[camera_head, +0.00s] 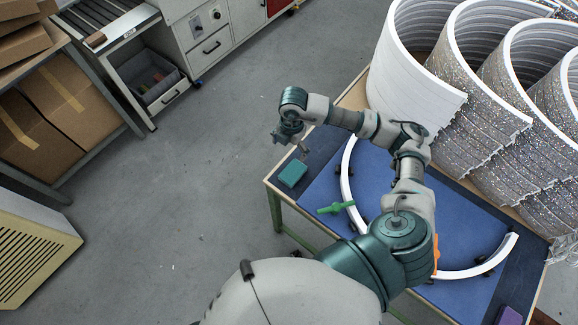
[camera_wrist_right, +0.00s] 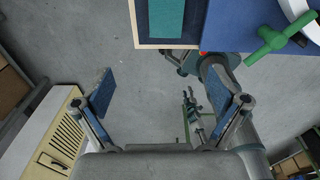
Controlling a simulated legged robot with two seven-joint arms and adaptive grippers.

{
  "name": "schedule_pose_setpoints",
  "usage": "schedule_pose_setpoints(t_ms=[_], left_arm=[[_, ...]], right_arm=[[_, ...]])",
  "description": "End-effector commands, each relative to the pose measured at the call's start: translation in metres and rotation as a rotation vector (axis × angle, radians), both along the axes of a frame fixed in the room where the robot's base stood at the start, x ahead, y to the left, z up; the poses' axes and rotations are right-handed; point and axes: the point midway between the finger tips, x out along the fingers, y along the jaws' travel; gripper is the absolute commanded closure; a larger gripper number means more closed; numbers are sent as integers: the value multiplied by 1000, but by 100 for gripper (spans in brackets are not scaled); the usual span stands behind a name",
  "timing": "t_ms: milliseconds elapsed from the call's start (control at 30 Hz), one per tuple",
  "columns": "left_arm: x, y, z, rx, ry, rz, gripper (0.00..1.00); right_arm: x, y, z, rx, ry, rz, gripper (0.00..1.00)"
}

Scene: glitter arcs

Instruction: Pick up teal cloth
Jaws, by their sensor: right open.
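The teal cloth (camera_head: 293,173) is a small folded rectangular block. It lies on the dark strip at the left corner of the table, beside the blue mat. In the right wrist view the cloth (camera_wrist_right: 165,18) is at the top edge, partly cut off. My right gripper (camera_head: 301,150) is just above and beyond the cloth in the head view, not visibly touching it. In the right wrist view its two blue-padded fingers (camera_wrist_right: 167,95) are wide apart with nothing between them.
A green clamp-like tool (camera_head: 337,208) and a white curved strip (camera_head: 347,185) lie near the cloth. Large glittery arcs (camera_head: 470,120) stand at the table's back right. The table's wooden edge (camera_head: 277,190) is close to the cloth, with open floor (camera_head: 180,200) beyond.

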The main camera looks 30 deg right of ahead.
Motion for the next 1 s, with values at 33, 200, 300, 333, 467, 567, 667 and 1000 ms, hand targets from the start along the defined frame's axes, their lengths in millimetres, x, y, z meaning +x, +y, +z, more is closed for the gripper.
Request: schedule_pose_setpoints(t_ms=[33, 200, 300, 333, 467, 567, 667, 1000], left_arm=[[-4, 1, -1, 1, 4, -1, 58], [-5, 1, 1, 2, 3, 0, 58], [-5, 0, 3, 2, 4, 0, 58], [-5, 0, 3, 2, 5, 0, 58], [-4, 0, 5, 2, 5, 0, 58], [-4, 0, 6, 2, 4, 0, 58], [-3, 0, 6, 2, 5, 0, 58], [-3, 0, 13, 2, 4, -1, 58]], right_arm=[[1, -10, 1, -37, 0, -22, 3], [0, -17, -22, -61, 8, -38, 3], [0, -17, -47, -59, 9, -38, 3], [1, -17, -55, -59, 8, -38, 3], [1, -16, -85, -57, 9, -37, 3], [1, -16, -103, -56, 6, -37, 3], [1, -15, -115, -55, 5, -36, 3], [-2, -14, -154, -55, 7, -35, 3]])
